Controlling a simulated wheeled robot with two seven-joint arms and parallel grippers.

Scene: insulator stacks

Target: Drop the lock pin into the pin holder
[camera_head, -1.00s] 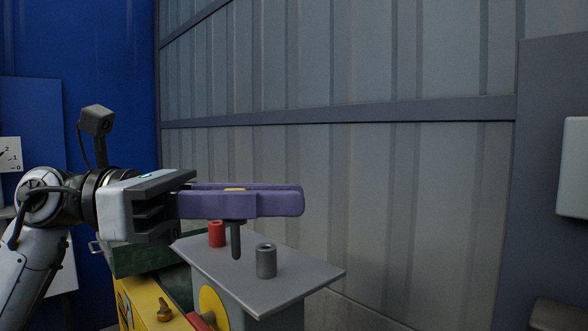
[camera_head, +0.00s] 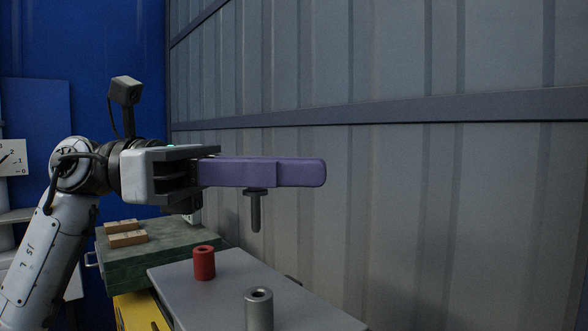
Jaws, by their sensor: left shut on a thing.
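My left gripper (camera_head: 314,172) comes in from the left, with long purple fingers shut and level. It is shut on the dark lock pin (camera_head: 255,212), which hangs upright below the fingers with its flange just under them. The pin is in the air, clear of the table. Two hollow upright cylinders stand below on the grey table top: a grey one (camera_head: 259,311) nearer me and a red one (camera_head: 204,263) farther back. I cannot tell for certain which is the pin holder. In the picture, the pin is above the grey cylinder. My right gripper is out of view.
The grey table top (camera_head: 255,274) has free room around the cylinders. Behind it at left, a green box (camera_head: 165,255) carries small wooden blocks (camera_head: 126,239). A yellow thing (camera_head: 135,310) is below. A ribbed grey wall (camera_head: 450,200) stands behind.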

